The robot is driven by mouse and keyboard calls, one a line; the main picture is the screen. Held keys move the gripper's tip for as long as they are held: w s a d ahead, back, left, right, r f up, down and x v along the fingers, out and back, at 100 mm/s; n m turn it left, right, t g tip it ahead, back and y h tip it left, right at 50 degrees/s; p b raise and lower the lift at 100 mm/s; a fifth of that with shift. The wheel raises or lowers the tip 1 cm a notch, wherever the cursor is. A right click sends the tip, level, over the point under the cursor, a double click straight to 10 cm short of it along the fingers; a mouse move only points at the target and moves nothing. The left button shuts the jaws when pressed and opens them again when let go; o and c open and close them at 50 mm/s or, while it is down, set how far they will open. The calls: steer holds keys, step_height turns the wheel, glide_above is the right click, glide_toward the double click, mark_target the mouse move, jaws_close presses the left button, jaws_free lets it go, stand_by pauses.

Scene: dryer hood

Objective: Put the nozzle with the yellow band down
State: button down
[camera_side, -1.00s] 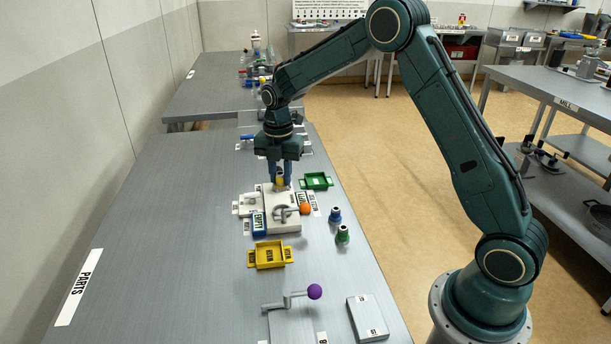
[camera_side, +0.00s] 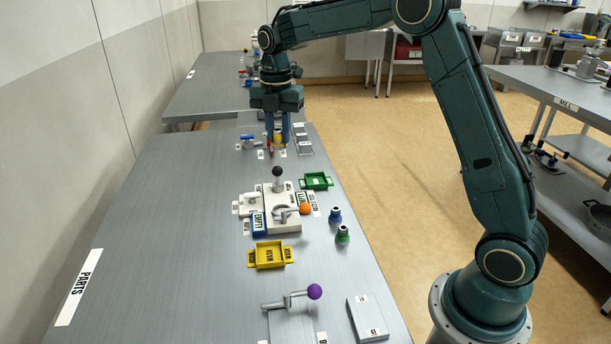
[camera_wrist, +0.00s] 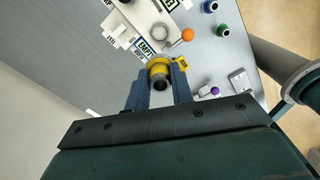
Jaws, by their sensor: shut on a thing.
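My gripper (camera_side: 278,143) is shut on the nozzle with the yellow band (camera_side: 278,138). It holds the nozzle high, beyond the white fixture (camera_side: 283,222) in the side view. In the wrist view the nozzle (camera_wrist: 160,74) sits between the two blue fingers, its dark round opening facing the camera. The yellow tray (camera_side: 268,254) stands on the near side of the fixture, and the green tray (camera_side: 316,181) is at its far right. Nothing touches the nozzle except the fingers, as far as I can see.
The fixture carries a black-knobbed lever (camera_side: 277,172) and an orange knob (camera_side: 305,208). A blue-banded nozzle (camera_side: 335,215) and a green-banded nozzle (camera_side: 343,235) stand to its right. A purple-knobbed lever (camera_side: 314,291) is nearer.

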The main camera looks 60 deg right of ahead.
steer(key=shift+a, duration=0.1)
stand_by(0.3)
glide_above(270, 255)
steer(key=f, duration=0.2)
step_height(270, 255, down, 15)
steer(key=shift+f, duration=0.2)
stand_by(0.6)
steer(key=shift+f, duration=0.1)
steer(key=shift+f, duration=2.05)
steer(key=shift+f, duration=0.15)
steer(key=c, duration=1.2)
jaws_free()
